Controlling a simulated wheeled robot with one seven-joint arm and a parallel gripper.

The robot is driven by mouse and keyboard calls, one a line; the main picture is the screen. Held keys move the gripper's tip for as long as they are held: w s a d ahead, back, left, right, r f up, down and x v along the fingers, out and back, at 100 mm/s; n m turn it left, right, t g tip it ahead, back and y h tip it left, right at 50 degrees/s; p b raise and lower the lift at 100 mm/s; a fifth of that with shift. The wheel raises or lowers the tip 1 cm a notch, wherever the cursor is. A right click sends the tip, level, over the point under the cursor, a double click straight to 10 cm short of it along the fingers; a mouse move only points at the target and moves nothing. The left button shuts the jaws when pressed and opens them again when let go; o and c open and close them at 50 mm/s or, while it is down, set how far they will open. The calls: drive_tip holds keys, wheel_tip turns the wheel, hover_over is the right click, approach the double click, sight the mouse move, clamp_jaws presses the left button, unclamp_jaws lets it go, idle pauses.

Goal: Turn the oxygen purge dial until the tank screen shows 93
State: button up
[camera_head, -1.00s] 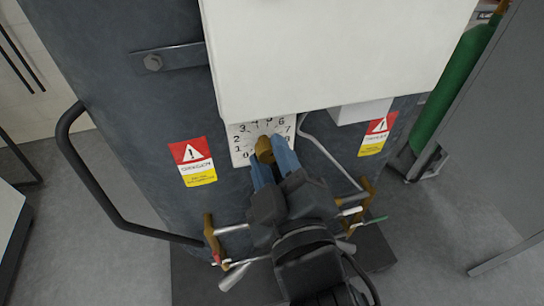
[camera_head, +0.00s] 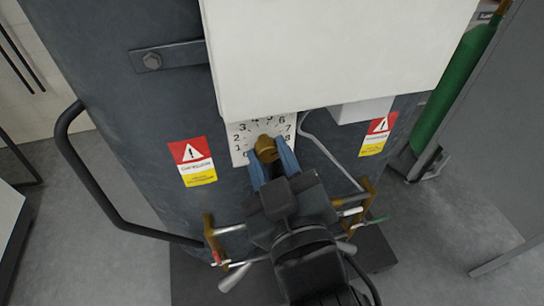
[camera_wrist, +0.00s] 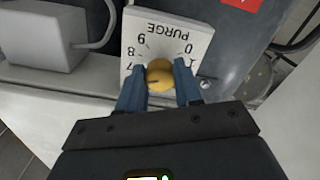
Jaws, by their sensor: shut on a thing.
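The oxygen purge dial is a round brass knob (camera_head: 266,146) on a white numbered plate (camera_head: 237,132), low on the dark tank under a white box. My gripper (camera_head: 272,160) reaches it from below, with blue fingers on either side. In the wrist view my gripper (camera_wrist: 160,86) is shut on the brass knob (camera_wrist: 160,77). The plate (camera_wrist: 190,28) there reads PURGE, upside down, with some numbers visible and others hidden by the fingers. A dark line shows on the knob face; its exact reading cannot be told. The tank screen is not visible.
The white box (camera_head: 340,55) overhangs the plate closely. A thin grey pipe (camera_head: 328,155) runs just right of it. Brass valves (camera_head: 212,238) with grey pipes flank my arm. A black handle (camera_head: 95,195) curves at left; a green cylinder (camera_head: 455,85) stands at right.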

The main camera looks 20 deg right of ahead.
drive_tip(key=shift+f+m, duration=0.1)
drive_tip(key=shift+m, duration=0.5)
drive_tip(key=o, duration=1)
drive_tip(key=shift+o, duration=0.2)
drive_tip(key=s+b, duration=0.2)
drive_tip(key=s, duration=0.5)
drive_tip(key=shift+s, duration=0.4)
